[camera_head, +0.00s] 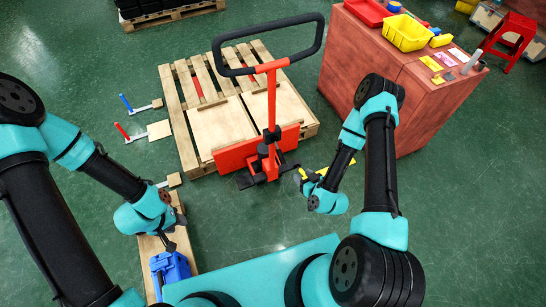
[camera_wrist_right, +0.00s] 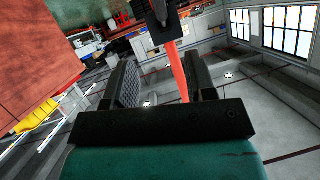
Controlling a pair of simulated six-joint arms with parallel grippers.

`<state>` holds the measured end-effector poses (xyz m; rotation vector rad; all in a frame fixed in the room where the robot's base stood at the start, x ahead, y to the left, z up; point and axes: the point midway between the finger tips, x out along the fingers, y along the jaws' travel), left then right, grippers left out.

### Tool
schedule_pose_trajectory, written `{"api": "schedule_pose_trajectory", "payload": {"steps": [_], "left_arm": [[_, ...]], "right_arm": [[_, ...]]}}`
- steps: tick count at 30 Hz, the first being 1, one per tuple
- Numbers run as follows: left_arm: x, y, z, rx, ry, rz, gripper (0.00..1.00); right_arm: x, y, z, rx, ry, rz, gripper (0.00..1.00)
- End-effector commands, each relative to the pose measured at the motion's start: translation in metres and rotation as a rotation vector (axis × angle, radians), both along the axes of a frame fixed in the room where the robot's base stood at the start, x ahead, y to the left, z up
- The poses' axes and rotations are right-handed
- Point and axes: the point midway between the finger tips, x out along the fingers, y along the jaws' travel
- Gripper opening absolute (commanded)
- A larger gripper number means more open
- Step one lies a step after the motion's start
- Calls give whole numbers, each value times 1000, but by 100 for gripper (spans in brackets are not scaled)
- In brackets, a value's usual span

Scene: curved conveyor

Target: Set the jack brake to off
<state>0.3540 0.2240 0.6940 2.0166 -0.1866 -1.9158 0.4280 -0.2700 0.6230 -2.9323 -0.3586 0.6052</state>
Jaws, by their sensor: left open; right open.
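The red pallet jack (camera_head: 270,110) stands at the front of a wooden pallet, its black loop handle raised. Dark parts (camera_head: 262,150) sit low on its post, and I cannot tell which one is the brake or how it is set. My right gripper (camera_head: 300,177) is open just right of the jack's base, with no clear contact. In the right wrist view, the jack's red post (camera_wrist_right: 178,70) shows between the open fingers (camera_wrist_right: 160,82), apparently beyond them. My left gripper (camera_head: 168,244) is open above a blue object (camera_head: 171,272) at the lower left.
The wooden pallet (camera_head: 190,110) carries boards behind the jack. A reddish cabinet (camera_head: 400,85) with a yellow bin (camera_head: 407,32) stands at the right. Small blue-handled (camera_head: 126,103) and red-handled (camera_head: 122,131) pieces lie left of the pallet.

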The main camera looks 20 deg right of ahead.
Motion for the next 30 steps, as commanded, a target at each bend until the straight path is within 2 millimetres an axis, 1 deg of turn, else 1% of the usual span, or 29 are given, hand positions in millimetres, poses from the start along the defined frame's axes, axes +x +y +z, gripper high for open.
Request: {"api": "schedule_pose_trajectory", "payload": {"steps": [8, 14, 20, 30], "left_arm": [[0, 0, 0, 0, 0, 0, 43], [0, 0, 0, 0, 0, 0, 43], [0, 0, 0, 0, 0, 0, 43], [0, 0, 0, 0, 0, 0, 43]], "right_arm": [[1, 0, 0, 0, 2, 1, 51], [11, 4, -5, -2, 2, 4, 51], [36, 11, -15, -1, 1, 4, 51], [88, 26, -37, -2, 1, 4, 51]]}}
